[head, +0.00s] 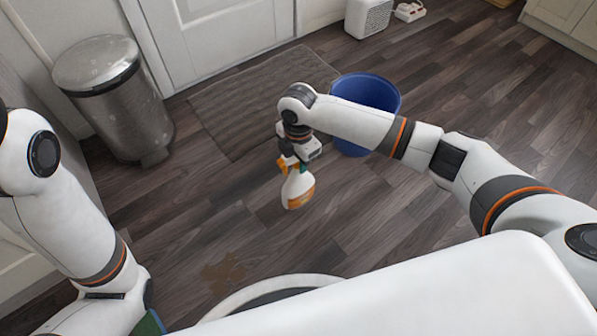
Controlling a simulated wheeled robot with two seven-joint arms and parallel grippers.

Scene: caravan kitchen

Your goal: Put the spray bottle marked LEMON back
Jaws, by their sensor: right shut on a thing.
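A white spray bottle (298,190) with an orange label and an orange-and-green trigger head hangs below my right gripper (290,161). The right gripper is shut on it near its head. The bottle is held over the open wood floor, a little tilted. Its lettering is too small to read, so I cannot tell whether it says LEMON. My left arm comes in at the left edge, and its gripper is out of the picture.
A blue bucket (388,93) stands on the floor behind my right forearm. A grey mat (232,108) lies before the white door (215,35). A metal pedal bin (120,105) stands at left. A brown spill (224,272) marks the floor nearer me.

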